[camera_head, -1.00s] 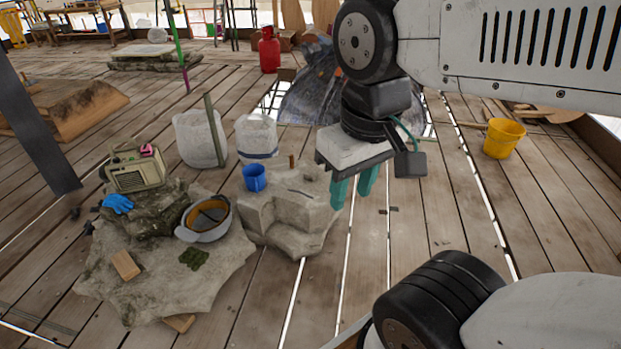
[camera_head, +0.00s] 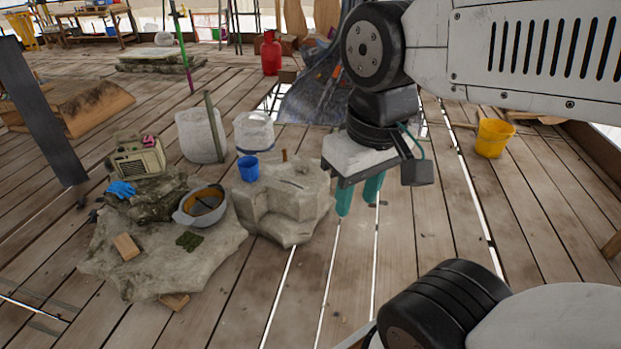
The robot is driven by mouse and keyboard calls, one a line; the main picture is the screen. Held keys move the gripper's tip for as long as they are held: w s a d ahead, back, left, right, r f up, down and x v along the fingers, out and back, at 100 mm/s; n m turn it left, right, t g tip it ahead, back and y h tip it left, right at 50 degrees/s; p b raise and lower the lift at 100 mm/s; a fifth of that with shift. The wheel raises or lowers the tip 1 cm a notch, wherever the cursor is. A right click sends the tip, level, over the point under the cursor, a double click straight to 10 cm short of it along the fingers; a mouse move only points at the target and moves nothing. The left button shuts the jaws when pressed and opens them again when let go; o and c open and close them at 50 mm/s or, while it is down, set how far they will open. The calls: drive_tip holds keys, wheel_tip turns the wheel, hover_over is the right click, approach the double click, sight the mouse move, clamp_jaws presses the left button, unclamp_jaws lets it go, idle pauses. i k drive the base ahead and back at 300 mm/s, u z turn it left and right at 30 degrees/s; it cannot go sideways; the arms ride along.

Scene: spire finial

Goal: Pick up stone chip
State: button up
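My gripper (camera_head: 357,208) hangs above the plank floor, right of the pale carved stone block (camera_head: 283,205). Its two teal fingers point down with a gap between them, and nothing shows in the gap. I cannot pick out a stone chip for certain. A small dark green mossy piece (camera_head: 188,241) and a tan block (camera_head: 126,246) lie on the broad flat stone slab (camera_head: 210,262) at the left, well away from my gripper. Part of the floor at the lower right is hidden by my arm.
A blue cup (camera_head: 248,169) stands on the carved block. A helmet-like bowl (camera_head: 202,204), a blue glove (camera_head: 121,189) and a radio (camera_head: 138,160) sit around the slab. A yellow bucket (camera_head: 493,138) stands at right. Bare planks lie between the block and bucket.

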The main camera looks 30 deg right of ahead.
sight(301, 168)
drive_tip(key=z, duration=0.8)
drive_tip(key=i, duration=0.45)
drive_tip(key=z, duration=0.9)
drive_tip(key=i, duration=2.15)
drive_tip(key=u, duration=1.2)
drive_tip(key=i, duration=0.75)
drive_tip(key=u, duration=0.8)
